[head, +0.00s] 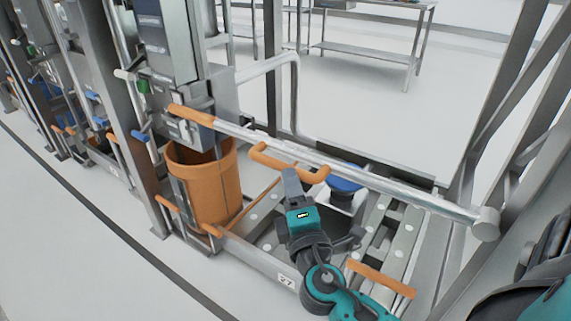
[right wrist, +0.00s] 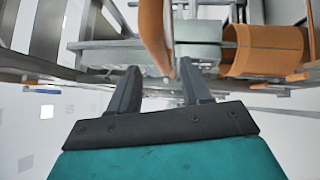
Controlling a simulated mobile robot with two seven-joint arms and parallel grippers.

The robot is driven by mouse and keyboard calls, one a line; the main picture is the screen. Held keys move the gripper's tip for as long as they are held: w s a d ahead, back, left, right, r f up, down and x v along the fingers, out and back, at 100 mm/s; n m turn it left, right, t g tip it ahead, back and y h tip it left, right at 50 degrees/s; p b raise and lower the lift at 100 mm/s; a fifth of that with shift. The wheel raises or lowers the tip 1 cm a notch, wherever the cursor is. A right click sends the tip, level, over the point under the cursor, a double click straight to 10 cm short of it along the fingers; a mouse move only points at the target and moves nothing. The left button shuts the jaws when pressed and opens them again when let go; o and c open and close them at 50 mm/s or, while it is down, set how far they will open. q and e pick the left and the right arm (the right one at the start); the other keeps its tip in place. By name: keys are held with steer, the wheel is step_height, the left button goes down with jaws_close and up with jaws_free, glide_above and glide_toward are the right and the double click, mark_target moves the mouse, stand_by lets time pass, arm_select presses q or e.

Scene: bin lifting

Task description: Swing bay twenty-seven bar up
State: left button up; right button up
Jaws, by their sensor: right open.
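The bay's long silver bar (head: 345,170) lies across the bay front, with an orange sleeve (head: 192,114) at its left end and a round cap at its right end. An orange U-shaped handle (head: 290,165) shows along the bar's near side. My right gripper (head: 291,174) is at this handle. In the right wrist view the gripper (right wrist: 157,78) is open, with an orange bar (right wrist: 154,35) passing just ahead of and between its fingertips; contact cannot be told. The label "27" (head: 286,281) is on the front bottom rail. My left gripper is not in view.
An orange bin (head: 203,185) stands at the left of the bay, and shows in the right wrist view (right wrist: 265,50). Another orange handle (head: 380,279) is low at right. Grey posts flank the bay; open floor lies at left.

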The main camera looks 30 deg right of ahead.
mark_target(285, 167)
steer(key=x, duration=0.6)
steer(key=shift+w, duration=0.15)
jaws_close()
stand_by(0.4)
